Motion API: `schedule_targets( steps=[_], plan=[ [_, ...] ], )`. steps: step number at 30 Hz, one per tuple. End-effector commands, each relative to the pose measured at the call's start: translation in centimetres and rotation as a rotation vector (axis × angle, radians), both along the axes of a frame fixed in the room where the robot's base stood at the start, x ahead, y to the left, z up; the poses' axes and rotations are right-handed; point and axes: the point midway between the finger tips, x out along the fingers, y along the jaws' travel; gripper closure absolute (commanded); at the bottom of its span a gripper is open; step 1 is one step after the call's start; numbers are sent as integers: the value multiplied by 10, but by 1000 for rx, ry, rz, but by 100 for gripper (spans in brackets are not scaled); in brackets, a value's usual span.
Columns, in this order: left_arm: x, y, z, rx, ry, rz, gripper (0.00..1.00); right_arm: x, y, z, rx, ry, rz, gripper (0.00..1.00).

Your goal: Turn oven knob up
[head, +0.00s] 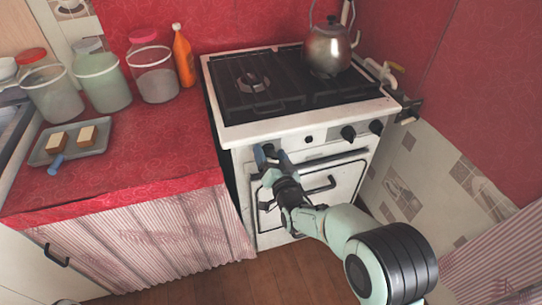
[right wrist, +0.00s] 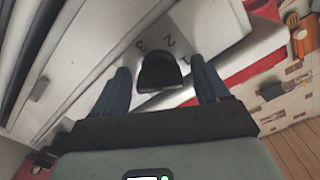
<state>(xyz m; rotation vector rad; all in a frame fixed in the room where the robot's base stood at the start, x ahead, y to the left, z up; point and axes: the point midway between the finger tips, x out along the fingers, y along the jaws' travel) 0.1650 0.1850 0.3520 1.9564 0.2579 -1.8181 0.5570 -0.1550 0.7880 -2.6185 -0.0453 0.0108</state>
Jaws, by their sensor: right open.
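The white stove (head: 241,137) has a row of black knobs along its front panel. My right gripper (head: 266,156) is at the left end of this panel and partly covers the knob there. In the right wrist view, the black oven knob (right wrist: 159,72) stands between the two blue fingertips of my right gripper (right wrist: 160,66). The fingers are open, with a visible gap on each side of the knob. The digits 2 and 3 show on the white panel beside it. My left gripper is not in view.
Other knobs (head: 348,132) sit to the right on the panel. A kettle (head: 328,50) stands on the hob. The red counter (head: 150,150) at left holds jars, an orange bottle (head: 183,57) and a tray (head: 90,149).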

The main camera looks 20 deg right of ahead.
Motion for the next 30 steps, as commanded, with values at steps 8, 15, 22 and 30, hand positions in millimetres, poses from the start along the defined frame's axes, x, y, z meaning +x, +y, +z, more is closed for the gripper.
schedule_targets(
  steps=[8,15,22,30],
  plan=[
    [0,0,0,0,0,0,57,0,0,0,0,1,0,74],
    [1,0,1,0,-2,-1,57,0,0,0,-7,1,0,82],
    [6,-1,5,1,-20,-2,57,-1,-1,0,-78,-1,-1,82],
    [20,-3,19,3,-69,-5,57,-1,0,0,-281,-8,-1,82]
  ],
)
